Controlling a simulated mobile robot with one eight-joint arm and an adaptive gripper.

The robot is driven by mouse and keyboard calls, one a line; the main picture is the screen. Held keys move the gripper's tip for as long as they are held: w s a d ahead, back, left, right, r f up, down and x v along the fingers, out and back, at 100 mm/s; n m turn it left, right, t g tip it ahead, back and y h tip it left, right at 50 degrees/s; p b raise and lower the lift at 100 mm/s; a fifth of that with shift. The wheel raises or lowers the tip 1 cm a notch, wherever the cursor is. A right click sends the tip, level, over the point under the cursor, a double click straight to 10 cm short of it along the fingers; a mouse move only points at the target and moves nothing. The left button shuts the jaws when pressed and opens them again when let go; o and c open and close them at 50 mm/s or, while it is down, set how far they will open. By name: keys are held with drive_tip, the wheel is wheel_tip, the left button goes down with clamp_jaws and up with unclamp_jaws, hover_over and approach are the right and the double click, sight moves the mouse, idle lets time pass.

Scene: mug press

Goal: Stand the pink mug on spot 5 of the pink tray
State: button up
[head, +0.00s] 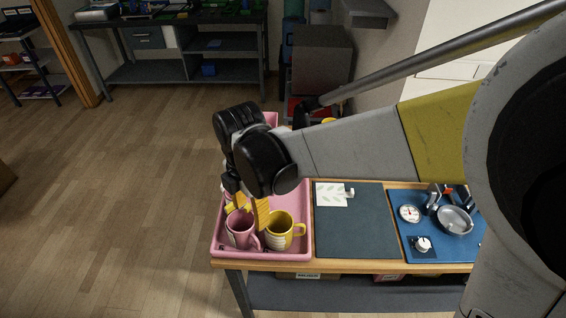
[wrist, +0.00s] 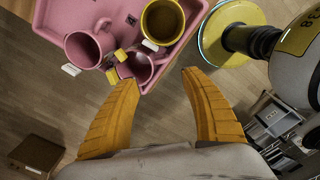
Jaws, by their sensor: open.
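A pink mug (head: 241,229) stands upright in the front left of the pink tray (head: 304,216), its handle to the right. In the wrist view a pink mug (wrist: 82,50) shows at the left, and a second pink, mug-like shape (wrist: 137,67) lies just beyond the fingertips at the tray corner; I cannot tell which of them matches the head view's mug. My gripper (head: 249,211) is open and empty, pointing down over the tray close above the mugs. Its yellow fingers stand wide apart in the wrist view (wrist: 158,77).
A yellow mug (head: 280,232) stands right of the pink mug, close beside my gripper. My arm hides the tray's rear.

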drive_tip(key=s+d+r+m+t, duration=0.2)
drive_tip(key=d+r+m, duration=0.1)
drive_tip(key=d+m, duration=0.5)
drive_tip(key=s+d+r+m+t, duration=0.2)
drive_tip(key=d+r+m, duration=0.1)
drive_tip(key=d+m, duration=0.5)
drive_tip(key=s+d+r+m+t, duration=0.2)
drive_tip(key=d+r+m+t, duration=0.1)
drive_tip(key=d+m, duration=0.6)
drive_tip(key=shift+s+r+m, duration=0.35)
drive_tip(key=shift+s+m, duration=0.05)
drive_tip(key=shift+m, duration=0.1)
